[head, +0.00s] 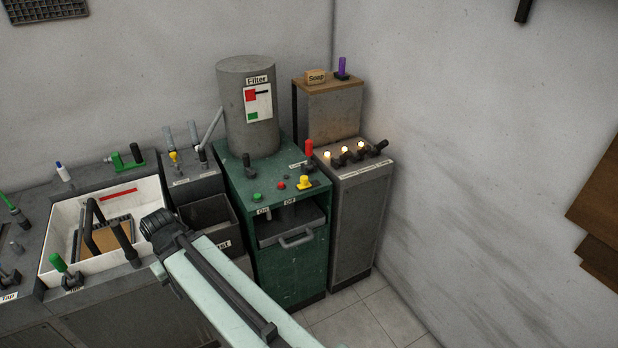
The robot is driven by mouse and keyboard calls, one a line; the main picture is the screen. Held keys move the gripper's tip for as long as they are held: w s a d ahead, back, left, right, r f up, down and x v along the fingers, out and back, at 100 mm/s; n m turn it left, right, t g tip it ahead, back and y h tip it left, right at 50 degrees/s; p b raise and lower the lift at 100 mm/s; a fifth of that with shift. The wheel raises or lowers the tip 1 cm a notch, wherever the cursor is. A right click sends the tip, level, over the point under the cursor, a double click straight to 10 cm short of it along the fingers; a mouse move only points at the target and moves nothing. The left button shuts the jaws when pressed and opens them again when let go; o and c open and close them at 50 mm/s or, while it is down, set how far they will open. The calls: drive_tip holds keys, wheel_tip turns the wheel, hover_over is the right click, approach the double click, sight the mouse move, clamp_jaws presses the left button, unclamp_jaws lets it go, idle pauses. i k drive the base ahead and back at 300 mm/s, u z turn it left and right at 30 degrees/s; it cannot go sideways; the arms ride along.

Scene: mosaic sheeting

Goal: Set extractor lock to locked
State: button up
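A green extractor cabinet (290,262) with a grey filter drum (250,115) stands in the middle of the head view. On its top are a red-handled lever (309,151), standing upright, a yellow knob (305,182) and a black lever (247,161). A small label beside the red lever is too small to read, so I cannot tell which control is the lock or its state. My pale arm reaches up from the bottom edge, and its black end (160,229) is left of the cabinet, apart from these controls. Gripper fingers cannot be made out.
A grey unit (357,220) with several lit switches stands at right. A white sink tray (62,268) is at left. Clear tiled floor (365,318) lies at front right.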

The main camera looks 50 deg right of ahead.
sight(304, 179)
drive_tip(key=z, duration=0.1)
drive_tip(key=i, duration=1)
drive_tip(key=u, duration=0.1)
